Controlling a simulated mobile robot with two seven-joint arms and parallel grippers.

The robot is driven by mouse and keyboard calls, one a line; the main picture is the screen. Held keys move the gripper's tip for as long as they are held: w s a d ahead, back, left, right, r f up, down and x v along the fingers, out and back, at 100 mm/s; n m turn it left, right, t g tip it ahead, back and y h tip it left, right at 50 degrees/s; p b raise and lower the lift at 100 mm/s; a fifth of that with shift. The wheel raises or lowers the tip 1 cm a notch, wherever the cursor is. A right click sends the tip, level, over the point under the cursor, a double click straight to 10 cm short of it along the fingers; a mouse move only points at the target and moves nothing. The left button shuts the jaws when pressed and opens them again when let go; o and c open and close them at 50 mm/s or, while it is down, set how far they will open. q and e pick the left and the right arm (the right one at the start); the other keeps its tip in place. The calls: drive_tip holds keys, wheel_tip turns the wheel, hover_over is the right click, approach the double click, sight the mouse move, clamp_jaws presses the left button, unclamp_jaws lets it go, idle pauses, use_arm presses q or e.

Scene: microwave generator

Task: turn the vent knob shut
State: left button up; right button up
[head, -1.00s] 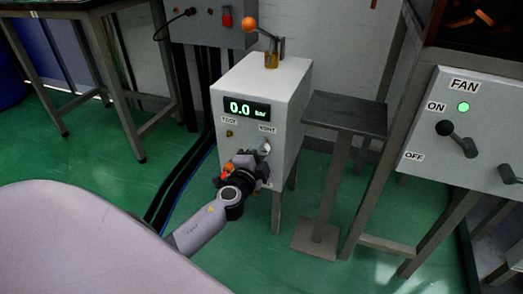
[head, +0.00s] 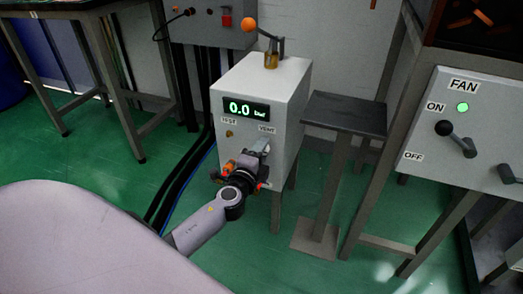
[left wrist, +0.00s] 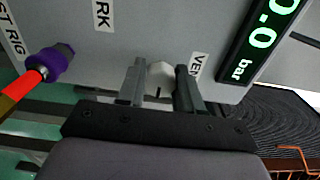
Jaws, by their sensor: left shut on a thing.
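The vent knob (left wrist: 160,75) is a small pale knob on the front of the grey box (head: 285,125), beside the VENT label (left wrist: 197,66). In the left wrist view it sits between the two fingers of my left gripper (left wrist: 161,88), which is shut on it. A short dark mark shows on the knob. In the head view my left gripper (head: 259,149) reaches up to the box front just below the VENT label and hides most of the knob. The green display (head: 246,109) reads 0.0 bar. My right gripper is in neither view.
A purple fitting with a red and yellow part (left wrist: 50,62) sticks out from the box. An orange-knobbed lever (head: 249,24) stands on top. A small dark-topped stand (head: 345,112) is to the right, then the FAN panel (head: 470,130). Green floor (head: 110,180) is open at left.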

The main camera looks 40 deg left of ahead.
use_arm(q)
drive_tip(key=shift+s+a+f, duration=0.1)
drive_tip(key=shift+a+f, duration=0.05)
drive_tip(key=shift+a, duration=0.3)
drive_tip(key=o, duration=1)
drive_tip(key=shift+o, duration=0.2)
drive_tip(key=shift+d, duration=0.2)
drive_tip(key=v, duration=0.7)
drive_tip(key=shift+p, duration=0.3)
